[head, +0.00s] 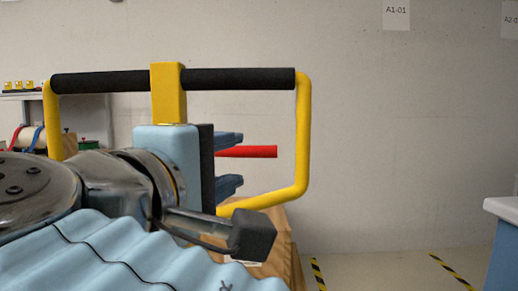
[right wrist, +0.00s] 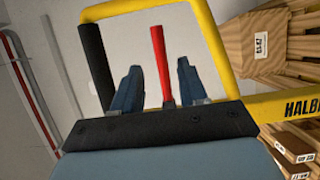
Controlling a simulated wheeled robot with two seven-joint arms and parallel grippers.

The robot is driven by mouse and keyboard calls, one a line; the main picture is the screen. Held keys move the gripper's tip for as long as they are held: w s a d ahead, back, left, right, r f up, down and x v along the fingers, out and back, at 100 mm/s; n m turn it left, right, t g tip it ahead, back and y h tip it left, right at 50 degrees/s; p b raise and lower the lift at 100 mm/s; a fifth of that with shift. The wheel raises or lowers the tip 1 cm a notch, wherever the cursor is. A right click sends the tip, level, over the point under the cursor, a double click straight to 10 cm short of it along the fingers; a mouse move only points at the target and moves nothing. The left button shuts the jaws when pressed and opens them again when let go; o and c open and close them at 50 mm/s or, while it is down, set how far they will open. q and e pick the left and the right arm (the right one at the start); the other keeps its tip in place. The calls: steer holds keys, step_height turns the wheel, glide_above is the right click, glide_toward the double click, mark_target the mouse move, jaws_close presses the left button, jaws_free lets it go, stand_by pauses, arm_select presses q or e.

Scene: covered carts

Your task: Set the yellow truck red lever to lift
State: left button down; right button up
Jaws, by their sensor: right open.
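The yellow truck's handle shows as a yellow loop frame (head: 303,135) with black grips in the head view; it also fills the upper right wrist view (right wrist: 222,55). The red lever (head: 262,151) lies about level inside the loop, its left end hidden by my right gripper (head: 241,160). In the right wrist view, the red lever (right wrist: 159,60) stands between the two dark blue fingers of my right gripper (right wrist: 158,80), with a gap on both sides. The right gripper is open. Whether any part touches the lever cannot be told. My left gripper is not in view.
Wooden crates or boxes (right wrist: 268,45) stand at the right in the right wrist view. A brown covered load (head: 285,235) is behind the handle. A shelf with small items (head: 25,90) is at far left, a blue-and-white unit (head: 505,235) at right. Floor between is clear.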

mark_target(249, 153)
steer(key=x, duration=0.9)
steer(key=shift+w+d, duration=0.1)
steer(key=shift+w, duration=0.25)
jaws_close()
